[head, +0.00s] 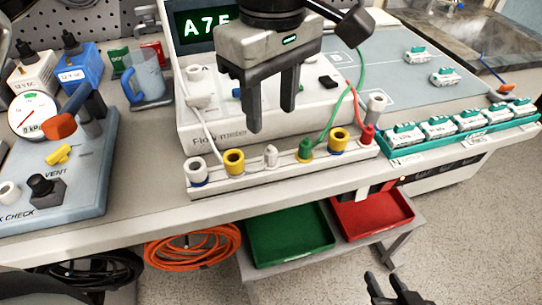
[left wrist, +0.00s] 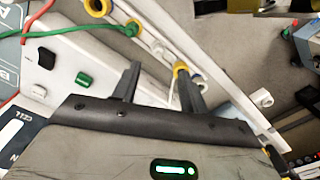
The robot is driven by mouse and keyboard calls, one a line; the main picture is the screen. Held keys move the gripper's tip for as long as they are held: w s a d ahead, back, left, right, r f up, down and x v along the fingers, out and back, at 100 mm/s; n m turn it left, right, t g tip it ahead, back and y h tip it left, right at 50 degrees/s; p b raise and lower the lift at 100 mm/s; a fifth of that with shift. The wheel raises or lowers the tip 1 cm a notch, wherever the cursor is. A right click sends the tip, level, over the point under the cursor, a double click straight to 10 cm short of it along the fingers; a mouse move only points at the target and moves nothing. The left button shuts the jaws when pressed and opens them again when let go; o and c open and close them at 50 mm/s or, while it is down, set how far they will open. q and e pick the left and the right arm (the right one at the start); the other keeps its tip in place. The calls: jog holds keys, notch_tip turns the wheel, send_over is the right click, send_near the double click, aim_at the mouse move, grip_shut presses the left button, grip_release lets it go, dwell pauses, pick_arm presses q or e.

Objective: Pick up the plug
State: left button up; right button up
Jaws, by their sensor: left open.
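The task's plug cannot be singled out. A long white strip (head: 215,184) at the table's front holds a row of coloured connectors. They include a yellow one (head: 233,161), a small white one (head: 270,156), a green one (head: 306,150) with a green cable and a red one (head: 368,134). My left gripper (head: 271,121) is open and empty, pointing down above the strip near the white connector. In the left wrist view the white connector (left wrist: 158,47) shows just beyond the gap between the fingertips (left wrist: 158,70). My right gripper (head: 387,287) is open and empty, low in front of the table.
Behind the strip stands a white flowmeter unit (head: 205,134) with a green display. A gauge box (head: 80,185) is on the left, with a blue mug (head: 148,78) behind it. A teal rack (head: 405,150) is on the right. Green (head: 290,254) and red (head: 405,207) trays lie below.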

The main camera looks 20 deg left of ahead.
aim_at(271, 151)
pick_arm(q)
jog(key=shift+w+f, duration=0.1)
jog(key=shift+f, duration=3.85)
grip_shut()
